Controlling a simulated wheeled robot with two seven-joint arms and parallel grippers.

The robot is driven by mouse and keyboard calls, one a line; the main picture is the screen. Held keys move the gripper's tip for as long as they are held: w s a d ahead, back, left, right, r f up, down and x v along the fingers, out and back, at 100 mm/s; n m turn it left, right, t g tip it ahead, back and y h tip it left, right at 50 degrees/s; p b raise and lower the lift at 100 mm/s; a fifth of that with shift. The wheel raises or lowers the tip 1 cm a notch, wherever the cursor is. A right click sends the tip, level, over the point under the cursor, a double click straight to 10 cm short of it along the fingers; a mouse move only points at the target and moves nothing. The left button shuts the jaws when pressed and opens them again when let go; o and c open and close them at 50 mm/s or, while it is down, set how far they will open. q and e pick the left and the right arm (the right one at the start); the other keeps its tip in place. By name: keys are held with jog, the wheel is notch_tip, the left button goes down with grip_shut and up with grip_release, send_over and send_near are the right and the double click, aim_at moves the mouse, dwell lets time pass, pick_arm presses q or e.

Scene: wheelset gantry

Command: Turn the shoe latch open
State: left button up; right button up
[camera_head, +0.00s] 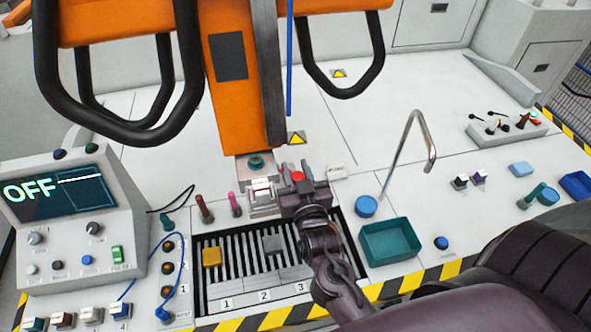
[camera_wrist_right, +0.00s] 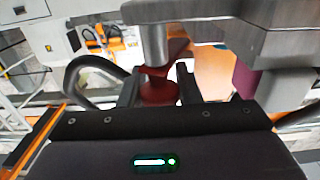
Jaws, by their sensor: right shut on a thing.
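The shoe latch shows as a small red part (camera_head: 297,176) beside the metal shoe block (camera_head: 262,198) at the foot of the orange column. My right gripper (camera_head: 303,190) reaches in from the lower right and is shut on the latch. In the right wrist view the red latch (camera_wrist_right: 158,90) sits between the two dark fingers, under a grey metal post (camera_wrist_right: 155,40). The gripper hides part of the latch, so its exact angle is hard to tell. My left gripper is not in view.
The orange column (camera_head: 232,100) and black hoop handles (camera_head: 345,85) stand behind. A slotted tray (camera_head: 222,290) holds a yellow and a grey block in front. A teal bin (camera_head: 390,240) and a bent metal rod (camera_head: 408,135) stand right. A control console (camera_head: 85,225) stands left.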

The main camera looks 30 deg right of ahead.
jog(key=shift+r, duration=0.2)
jog(key=o, duration=0.9)
jog(key=shift+w+f, duration=0.1)
jog(key=shift+o, duration=0.2)
jog(key=shift+f, duration=0.1)
jog(key=shift+s+f+b, duration=0.1)
jog(key=shift+s+b, duration=0.2)
jog(key=shift+s, duration=0.2)
jog(key=b+v, duration=0.2)
jog(key=v, duration=0.5)
jog(key=shift+b, duration=0.35)
jog(key=shift+w+a, duration=0.1)
jog(key=shift+w, duration=0.05)
jog(key=shift+c, duration=0.2)
